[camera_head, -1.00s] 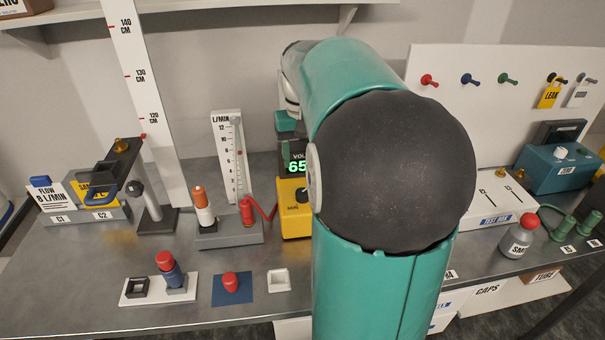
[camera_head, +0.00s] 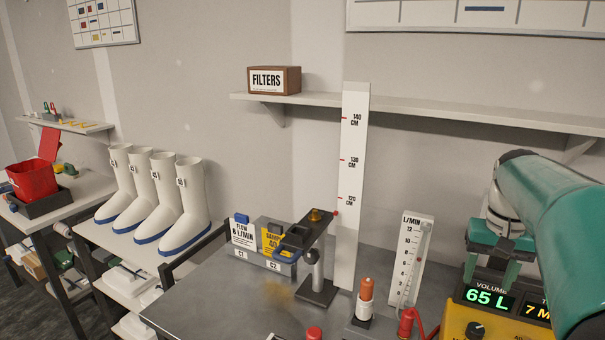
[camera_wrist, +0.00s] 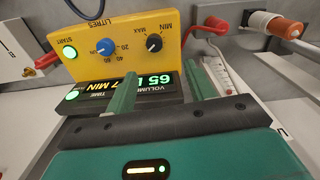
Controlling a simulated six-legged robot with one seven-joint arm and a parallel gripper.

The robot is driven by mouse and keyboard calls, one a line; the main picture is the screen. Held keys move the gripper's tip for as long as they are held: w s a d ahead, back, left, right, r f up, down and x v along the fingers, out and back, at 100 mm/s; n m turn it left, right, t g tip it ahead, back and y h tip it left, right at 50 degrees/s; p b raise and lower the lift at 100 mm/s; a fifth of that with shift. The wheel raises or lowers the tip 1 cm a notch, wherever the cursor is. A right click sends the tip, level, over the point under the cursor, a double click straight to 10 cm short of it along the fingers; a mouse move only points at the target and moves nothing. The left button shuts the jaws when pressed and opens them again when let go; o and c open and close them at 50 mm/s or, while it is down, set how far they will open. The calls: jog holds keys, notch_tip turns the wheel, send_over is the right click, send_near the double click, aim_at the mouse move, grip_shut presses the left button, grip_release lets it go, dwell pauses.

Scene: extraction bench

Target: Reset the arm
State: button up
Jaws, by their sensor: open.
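My teal gripper (camera_head: 490,262) is at the right of the head view, at the end of my teal arm. It points down just above the yellow pump box with its lit display (camera_head: 486,298), which reads 65 L. In the wrist view my gripper (camera_wrist: 160,84) has its two green fingers apart with nothing between them. The yellow pump box (camera_wrist: 125,42) with its knobs and green buttons lies just beyond the fingers. The fingers overlap the dark display in the picture; I cannot tell whether they touch it.
The flow gauge (camera_head: 411,262), an orange-capped cylinder (camera_head: 366,290) and a tall ruler (camera_head: 352,180) stand left of my gripper. A shelf (camera_head: 420,112) with a filters box (camera_head: 273,80) is above. White boots (camera_head: 185,210) and a red bucket (camera_head: 33,180) are far left.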

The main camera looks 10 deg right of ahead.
jog(key=s+a+f+n+t, duration=0.1)
jog(key=s+a+n, duration=0.1)
jog(key=a, duration=0.6)
jog(key=s+a+f+n+t, duration=0.2)
jog(key=s+a, duration=0.3)
jog(key=a, duration=0.4)
jog(key=s+a+f+n+t, duration=0.1)
jog(key=s+a, duration=0.3)
jog(key=a, duration=0.4)
jog(key=shift+a+f+n+t, duration=0.35)
jog(key=shift+f+n+t, duration=0.05)
jog(key=shift+f+t, duration=0.3)
notch_tip(320, 180, up, 5)
jog(key=m+g, duration=0.2)
jog(key=g, duration=0.4)
send_over(476, 328)
notch_tip(476, 328, down, 13)
jog(key=shift+f, duration=0.15)
jog(key=shift+c, duration=0.4)
